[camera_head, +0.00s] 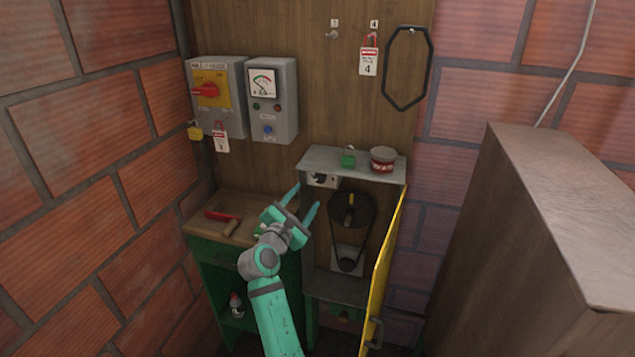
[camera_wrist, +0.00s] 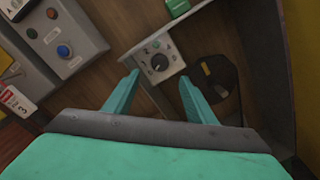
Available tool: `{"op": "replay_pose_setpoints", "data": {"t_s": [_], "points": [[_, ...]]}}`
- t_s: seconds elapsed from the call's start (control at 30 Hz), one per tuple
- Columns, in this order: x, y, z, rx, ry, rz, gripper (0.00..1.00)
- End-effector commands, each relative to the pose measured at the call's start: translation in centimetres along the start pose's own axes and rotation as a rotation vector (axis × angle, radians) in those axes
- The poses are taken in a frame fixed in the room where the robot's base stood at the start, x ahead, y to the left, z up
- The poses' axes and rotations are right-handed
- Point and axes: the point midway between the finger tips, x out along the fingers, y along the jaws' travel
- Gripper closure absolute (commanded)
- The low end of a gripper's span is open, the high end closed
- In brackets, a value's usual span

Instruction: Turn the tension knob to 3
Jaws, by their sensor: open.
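The tension knob (camera_wrist: 159,62) is a small dark round knob on a light grey plate (camera_wrist: 152,49) in the wrist view, with dial marks around it too small to read. In the head view the plate (camera_head: 322,180) sits at the upper left inside the open grey cabinet, and the knob is partly hard to make out. My gripper (camera_head: 305,200) is open and empty in front of the cabinet's left side. In the wrist view my gripper's fingers (camera_wrist: 158,88) spread on either side below the knob, apart from it.
The yellow door (camera_head: 384,262) stands open at the right. A dark pulley (camera_head: 351,213) with a belt is inside the cabinet. A green padlock (camera_head: 348,157) and a red tin (camera_head: 383,160) stand on top. A red-handled tool (camera_head: 222,217) lies on the bench. A brown cabinet (camera_head: 500,240) stands right.

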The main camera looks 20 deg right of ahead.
Motion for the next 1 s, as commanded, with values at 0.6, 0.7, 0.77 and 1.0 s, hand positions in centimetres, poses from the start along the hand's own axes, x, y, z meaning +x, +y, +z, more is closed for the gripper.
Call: {"op": "replay_pose_setpoints", "data": {"t_s": [0.6,0.7,0.77,1.0], "points": [[8.9,0.1,0.2,-0.003,-0.002,-0.002,0.49],[9.8,0.2,0.1,-0.003,-0.002,0.000,0.49],[10.2,0.2,0.0,-0.003,-0.001,0.000,0.49],[10.7,0.2,0.0,-0.002,0.000,0.002,0.49]]}}
